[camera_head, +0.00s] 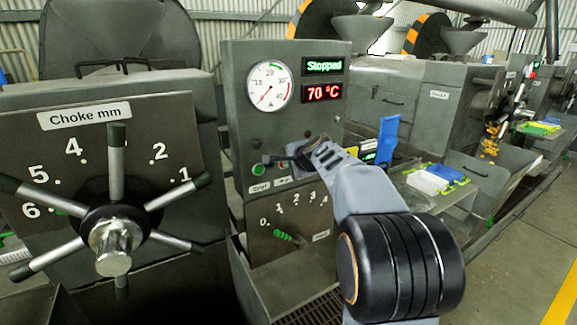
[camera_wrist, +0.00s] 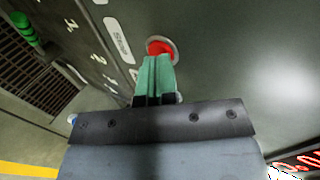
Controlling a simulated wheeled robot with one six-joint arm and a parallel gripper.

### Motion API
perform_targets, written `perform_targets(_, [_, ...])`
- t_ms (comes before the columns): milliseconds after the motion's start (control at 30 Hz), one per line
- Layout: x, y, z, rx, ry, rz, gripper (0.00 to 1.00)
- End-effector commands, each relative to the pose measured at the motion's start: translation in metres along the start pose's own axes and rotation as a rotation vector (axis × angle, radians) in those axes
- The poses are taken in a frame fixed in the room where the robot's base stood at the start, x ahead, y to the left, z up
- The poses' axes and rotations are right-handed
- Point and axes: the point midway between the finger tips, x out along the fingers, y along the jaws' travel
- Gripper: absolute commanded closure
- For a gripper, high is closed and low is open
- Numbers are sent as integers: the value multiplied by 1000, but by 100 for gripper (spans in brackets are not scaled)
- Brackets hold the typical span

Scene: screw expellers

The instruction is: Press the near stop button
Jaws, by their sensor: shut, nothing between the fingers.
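The near stop button is red and round in a pale ring. In the wrist view the stop button (camera_wrist: 160,46) shows just past the fingertips. My gripper (camera_wrist: 156,60) is shut and empty, its green fingers side by side with the tips overlapping the lower part of the button in the picture. I cannot tell whether they touch it. In the head view my gripper (camera_head: 290,152) is at the panel, and my wrist hides most of the button area. The near control panel (camera_head: 240,120) carries a display reading "Stopped" (camera_head: 324,65). A green start button (camera_head: 257,169) is left of my gripper.
A dial gauge (camera_head: 269,86) and a red 70 °C display (camera_head: 322,92) sit above my gripper. A large choke handwheel (camera_head: 112,235) stands out at left. A green-tipped lever (camera_head: 287,237) is below. Open floor (camera_head: 510,275) lies at right.

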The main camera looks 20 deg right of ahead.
Motion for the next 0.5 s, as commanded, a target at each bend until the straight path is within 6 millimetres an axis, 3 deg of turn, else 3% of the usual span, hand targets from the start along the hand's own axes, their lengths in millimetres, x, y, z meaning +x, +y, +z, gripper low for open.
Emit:
perform_targets(100, [-16, 11, 0, -2, 0, -1, 100])
perform_targets(500, [-90, 10, -1, -1, 0, 5, 100])
